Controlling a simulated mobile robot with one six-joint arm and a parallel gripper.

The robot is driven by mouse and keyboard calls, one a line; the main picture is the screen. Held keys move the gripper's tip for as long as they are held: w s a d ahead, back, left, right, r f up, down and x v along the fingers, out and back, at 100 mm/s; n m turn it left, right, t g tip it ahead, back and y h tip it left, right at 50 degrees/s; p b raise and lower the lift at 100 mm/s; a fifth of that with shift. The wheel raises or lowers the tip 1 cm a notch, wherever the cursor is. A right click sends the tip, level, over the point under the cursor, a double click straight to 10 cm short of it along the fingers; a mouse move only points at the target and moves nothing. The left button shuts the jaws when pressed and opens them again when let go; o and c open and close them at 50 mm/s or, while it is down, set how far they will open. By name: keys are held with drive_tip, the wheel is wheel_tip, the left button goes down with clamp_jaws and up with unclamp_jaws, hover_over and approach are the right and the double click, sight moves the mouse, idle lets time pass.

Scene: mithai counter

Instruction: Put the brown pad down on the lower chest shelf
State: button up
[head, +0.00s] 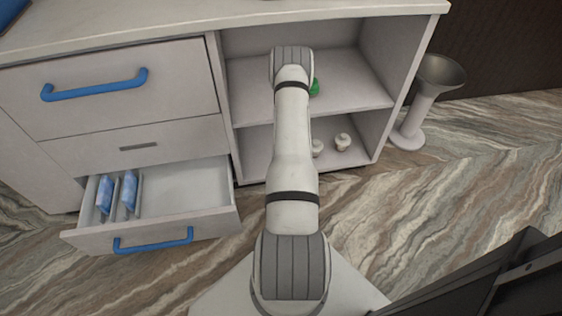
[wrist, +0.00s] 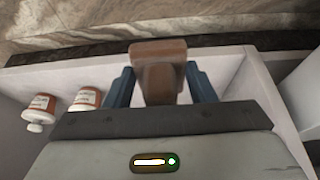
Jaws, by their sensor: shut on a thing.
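The brown pad (wrist: 158,72) is between the two blue fingers of my gripper (wrist: 160,86) in the wrist view. My gripper is shut on it. In the head view my arm covers the gripper and pad. The lower chest shelf (head: 254,158) is the bottom space of the open cabinet, partly behind my arm. In the wrist view a pale shelf surface (wrist: 68,75) lies around the gripper. I cannot tell whether the pad touches it.
Two white-capped jars (head: 342,141) stand on the lower shelf, right of my arm; they show at left in the wrist view (wrist: 87,98). A green thing (head: 314,87) is on the upper shelf (head: 350,85). An open drawer (head: 190,185) holds blue packets. A grey stand (head: 425,100) is at right.

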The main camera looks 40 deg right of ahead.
drive_tip(key=w+d+b, duration=0.1)
drive_tip(key=w+d, duration=0.1)
drive_tip(key=w, duration=0.1)
drive_tip(key=w+d+f+b, duration=0.1)
drive_tip(key=w+d, duration=0.1)
drive_tip(key=w, duration=0.2)
drive_tip(key=w+d+b, duration=0.1)
drive_tip(key=w+d, duration=0.1)
drive_tip(key=w, duration=0.1)
drive_tip(key=shift+w+d+f, duration=0.25)
drive_tip(key=shift+w+d, duration=0.1)
drive_tip(key=shift+w+d+f+b, duration=0.1)
drive_tip(key=shift+f+b, duration=0.65)
drive_tip(key=shift+f, duration=0.65)
drive_tip(key=shift+w+f+b, duration=0.1)
drive_tip(key=shift+f+b, duration=0.65)
drive_tip(key=shift+f, duration=0.65)
drive_tip(key=shift+f, duration=0.15)
drive_tip(key=o, duration=1)
